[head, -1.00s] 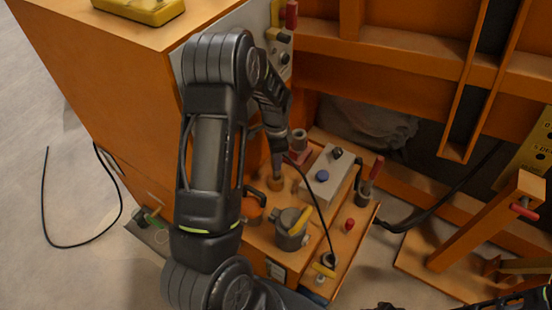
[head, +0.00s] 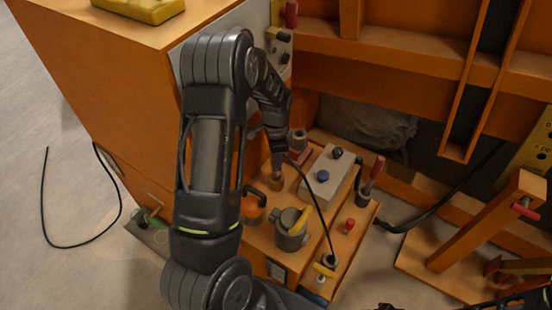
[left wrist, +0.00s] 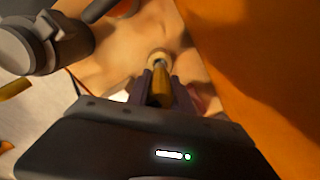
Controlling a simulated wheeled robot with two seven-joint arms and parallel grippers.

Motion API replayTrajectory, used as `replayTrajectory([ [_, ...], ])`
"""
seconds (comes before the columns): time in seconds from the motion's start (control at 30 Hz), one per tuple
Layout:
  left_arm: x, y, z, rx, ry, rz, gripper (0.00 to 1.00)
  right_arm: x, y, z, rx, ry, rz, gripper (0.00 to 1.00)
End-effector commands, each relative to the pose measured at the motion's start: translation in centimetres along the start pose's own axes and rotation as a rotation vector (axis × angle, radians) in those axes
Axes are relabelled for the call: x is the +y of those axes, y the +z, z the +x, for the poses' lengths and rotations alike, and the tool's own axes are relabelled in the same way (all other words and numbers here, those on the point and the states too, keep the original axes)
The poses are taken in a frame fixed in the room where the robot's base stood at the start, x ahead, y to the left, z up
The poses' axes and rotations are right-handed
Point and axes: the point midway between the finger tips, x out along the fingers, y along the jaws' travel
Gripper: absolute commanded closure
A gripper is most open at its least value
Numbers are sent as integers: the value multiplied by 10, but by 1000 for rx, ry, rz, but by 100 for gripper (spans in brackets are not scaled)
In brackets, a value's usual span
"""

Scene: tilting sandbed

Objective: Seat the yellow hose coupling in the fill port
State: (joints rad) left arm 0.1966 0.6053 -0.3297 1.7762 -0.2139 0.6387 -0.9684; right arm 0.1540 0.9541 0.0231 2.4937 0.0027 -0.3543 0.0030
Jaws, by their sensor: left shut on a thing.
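My left gripper (head: 278,166) points down over the orange deck, shut on the yellow hose coupling. In the left wrist view the coupling (left wrist: 162,88) is a yellow-brown tapered piece between the two fingers (left wrist: 160,86). A pale ring (left wrist: 159,60), which looks like the fill port, lies just past its tip. In the head view a brownish piece (head: 277,182) shows right below the fingertips; I cannot tell coupling from port there. Whether the coupling touches or enters the port is unclear. Dark parts of my right arm show at the bottom right edge; its fingers are not clear.
A grey valve body (head: 291,232) with a yellow handle stands in front of the gripper. An orange-capped can (head: 254,206) is to the left, a grey control box (head: 325,176) to the right. A thin black hose (head: 322,215) crosses the deck. A tall orange cabinet (head: 110,75) borders the left.

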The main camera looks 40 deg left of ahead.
Motion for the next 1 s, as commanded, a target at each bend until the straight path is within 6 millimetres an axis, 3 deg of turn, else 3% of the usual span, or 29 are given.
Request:
replayTrajectory([
  [1.0,0,0,27,1,-1,0,100,8,0,21,0,0,0,64],
])
